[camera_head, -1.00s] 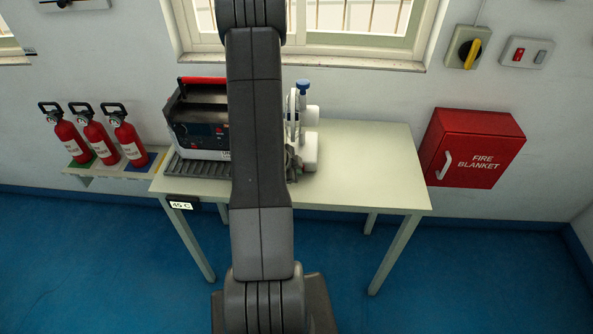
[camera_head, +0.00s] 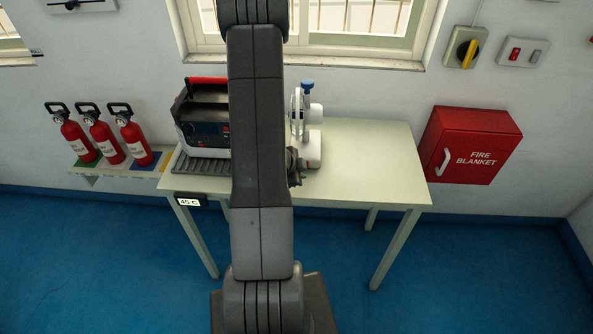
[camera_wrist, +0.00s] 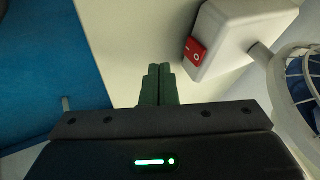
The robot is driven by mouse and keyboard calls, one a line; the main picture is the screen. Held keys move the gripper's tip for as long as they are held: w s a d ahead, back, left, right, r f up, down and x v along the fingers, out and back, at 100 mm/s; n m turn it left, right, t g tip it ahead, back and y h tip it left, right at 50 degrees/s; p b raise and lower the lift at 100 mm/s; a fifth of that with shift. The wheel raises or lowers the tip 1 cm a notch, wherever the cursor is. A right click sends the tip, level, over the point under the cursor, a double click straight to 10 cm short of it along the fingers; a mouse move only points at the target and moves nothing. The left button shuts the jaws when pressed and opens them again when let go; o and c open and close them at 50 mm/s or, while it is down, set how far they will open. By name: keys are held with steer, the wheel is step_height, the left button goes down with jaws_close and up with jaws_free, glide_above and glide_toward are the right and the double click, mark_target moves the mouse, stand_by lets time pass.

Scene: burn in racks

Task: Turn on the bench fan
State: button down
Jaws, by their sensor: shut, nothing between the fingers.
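The bench fan (camera_head: 311,148) stands on the table, partly hidden behind my arm in the head view. It has a white base, a round guard and a blue knob on top. In the wrist view its white base (camera_wrist: 232,45) is at the upper right, with a red rocker switch (camera_wrist: 196,52) on the near face. The blue-bladed fan guard (camera_wrist: 302,80) is at the right edge. My gripper (camera_wrist: 159,70) is shut and empty, pointing at the bare tabletop just left of and below the red switch, apart from it. In the head view my arm hides most of the gripper.
The pale table (camera_head: 375,170) is bare on its right. A dark instrument with a red handle (camera_head: 205,115) stands left of the fan. A 45 C display (camera_head: 188,201) is on the table's front edge. Extinguishers (camera_head: 103,140) and a fire blanket box (camera_head: 473,147) are along the wall.

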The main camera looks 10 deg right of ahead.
steer(key=p+v, duration=0.2)
steer(key=v, duration=0.8)
steer(key=shift+d, duration=0.1)
